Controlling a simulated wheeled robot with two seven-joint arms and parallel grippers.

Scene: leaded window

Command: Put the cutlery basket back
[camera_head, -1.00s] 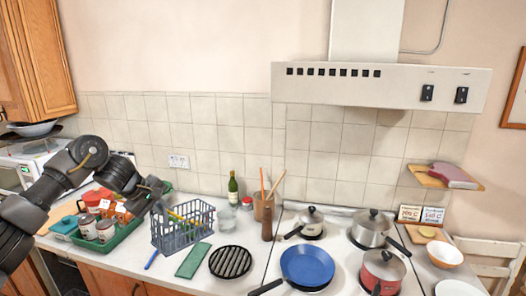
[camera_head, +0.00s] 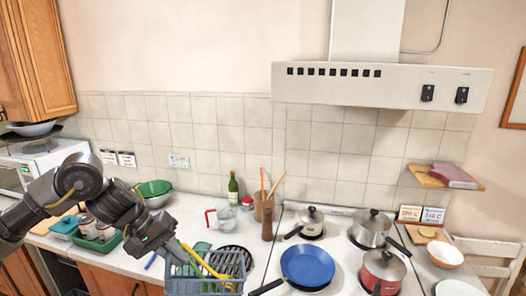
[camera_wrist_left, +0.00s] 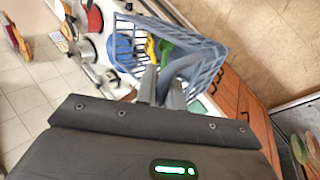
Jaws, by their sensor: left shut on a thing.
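The cutlery basket (camera_head: 205,285) is a grey-blue lattice basket with yellow and green utensils in it, at the bottom of the head view. My left gripper (camera_head: 176,256) is shut on its rim and holds it in front of the counter edge, as far as I can tell. In the left wrist view the basket (camera_wrist_left: 205,62) hangs beyond my left gripper (camera_wrist_left: 163,85), with the yellow and green items inside. The basket's lower part is cut off in the head view. My right gripper is not in view.
A green tray (camera_head: 104,245) with jars stands on the counter at left, near a green bowl (camera_head: 153,188). A black trivet (camera_head: 232,259), measuring jug (camera_head: 220,218) and bottle (camera_head: 233,188) stand behind the basket. A blue pan (camera_head: 307,264) sits on the hob at right.

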